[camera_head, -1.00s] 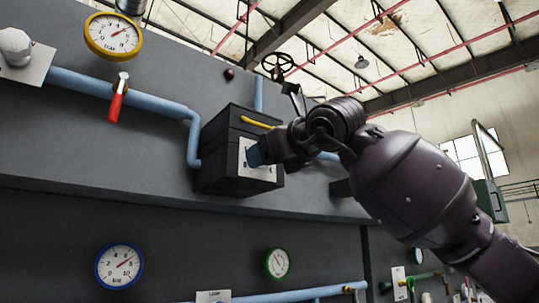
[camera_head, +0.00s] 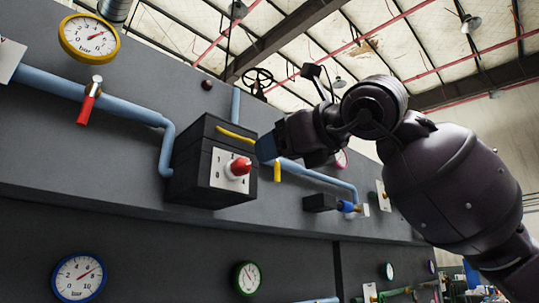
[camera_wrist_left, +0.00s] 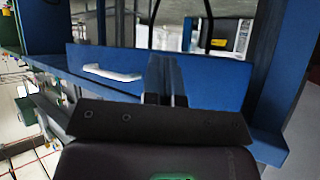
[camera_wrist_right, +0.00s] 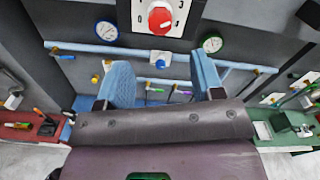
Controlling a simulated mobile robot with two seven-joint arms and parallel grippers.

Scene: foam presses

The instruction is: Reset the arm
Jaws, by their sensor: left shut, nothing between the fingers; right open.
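My right arm comes in from the right in the head view. Its gripper (camera_head: 266,148) hangs in the air by the upper right of the black switch box (camera_head: 187,160), clear of the red knob (camera_head: 238,167). In the right wrist view, the right gripper's blue fingers (camera_wrist_right: 163,80) are spread with nothing between them. The red knob also shows there (camera_wrist_right: 160,17), beyond the fingertips on its white numbered plate. My left gripper (camera_wrist_left: 165,82) shows only in the left wrist view, shut and empty in front of a blue panel (camera_wrist_left: 215,80) with a white handle (camera_wrist_left: 112,73).
A grey panel wall carries blue pipes (camera_head: 125,108), a yellow-rimmed gauge (camera_head: 89,37), a red-handled valve (camera_head: 88,104), a blue-rimmed gauge (camera_head: 79,277) and a green-rimmed gauge (camera_head: 248,277). A yellow bar (camera_head: 236,134) lies along the switch box near my right gripper.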

